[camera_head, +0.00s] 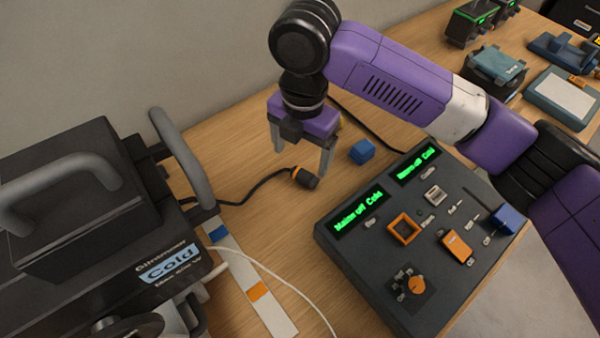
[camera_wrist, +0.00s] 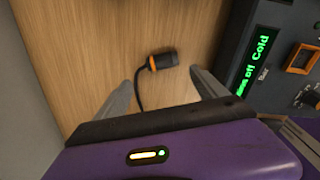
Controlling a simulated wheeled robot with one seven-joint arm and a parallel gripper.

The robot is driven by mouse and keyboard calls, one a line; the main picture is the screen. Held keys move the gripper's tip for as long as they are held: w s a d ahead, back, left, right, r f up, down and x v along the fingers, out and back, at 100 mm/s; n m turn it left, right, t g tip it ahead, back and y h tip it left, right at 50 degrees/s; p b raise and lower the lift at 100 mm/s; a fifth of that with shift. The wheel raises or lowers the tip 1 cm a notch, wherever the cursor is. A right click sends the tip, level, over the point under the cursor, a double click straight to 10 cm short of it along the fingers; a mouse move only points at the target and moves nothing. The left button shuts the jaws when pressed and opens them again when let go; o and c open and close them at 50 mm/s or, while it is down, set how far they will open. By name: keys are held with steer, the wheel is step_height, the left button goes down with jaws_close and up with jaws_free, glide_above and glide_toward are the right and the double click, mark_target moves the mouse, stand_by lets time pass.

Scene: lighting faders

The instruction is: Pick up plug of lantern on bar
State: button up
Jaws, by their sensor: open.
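A black plug with an orange band (camera_head: 304,178) lies on the wooden bar, with a dark cable running left from it toward the large black lantern (camera_head: 60,190) labelled "Cold". My gripper (camera_head: 302,164) is open and empty, pointing down above the bar near the plug. In the wrist view the plug (camera_wrist: 163,60) lies ahead of the two fingertips, between their lines and apart from both. My gripper also shows there with its fingers spread (camera_wrist: 164,78). The far end of the cable is hidden by the lantern.
A dark control desk (camera_head: 470,220) with green displays, orange parts and a blue knob stands right of the plug. A blue block (camera_head: 362,151) sits near it. A strip with blue and orange marks (camera_head: 262,296) and a white cable lie at front left. Several devices stand at the back right.

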mark_target(304, 173)
steer(key=shift+w+d+f, duration=0.1)
steer(key=shift+d, duration=0.2)
steer(key=shift+f, duration=0.3)
steer(key=shift+f+p, duration=0.5)
steer(key=shift+f, duration=3)
steer(key=c, duration=1.4)
steer(key=shift+r, duration=0.15)
